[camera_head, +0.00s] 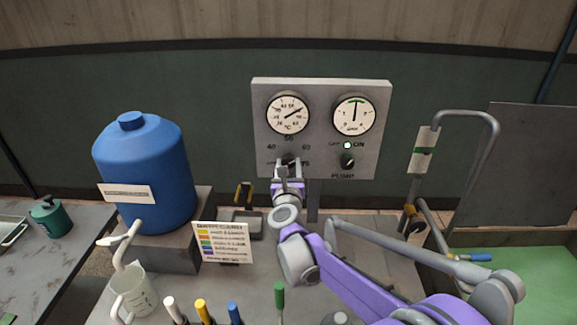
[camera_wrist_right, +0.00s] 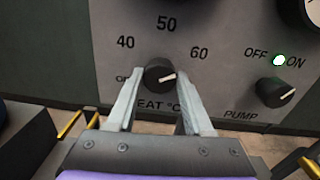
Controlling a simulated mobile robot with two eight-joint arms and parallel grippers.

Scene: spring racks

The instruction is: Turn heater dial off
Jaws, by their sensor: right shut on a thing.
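The heater dial (camera_wrist_right: 159,74) is a black knob on the grey control panel (camera_head: 262,110), below the °C gauge (camera_head: 288,114). Its white pointer points right and slightly up in the right wrist view, away from the partly covered OFF mark at its left. The marks 40, 50 and 60 show around it. My right gripper (camera_wrist_right: 160,82) is shut on the dial, one finger on each side. In the head view the right gripper (camera_head: 289,168) reaches the panel and mostly hides the dial. My left gripper is not in view.
The pump knob (camera_head: 347,161) is right of the dial, below a lit lamp (camera_head: 347,145) between OFF and ON. A blue tank (camera_head: 150,170) stands at the left. A white card (camera_head: 221,242), a beaker (camera_head: 135,292) and several coloured handles are on the bench below.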

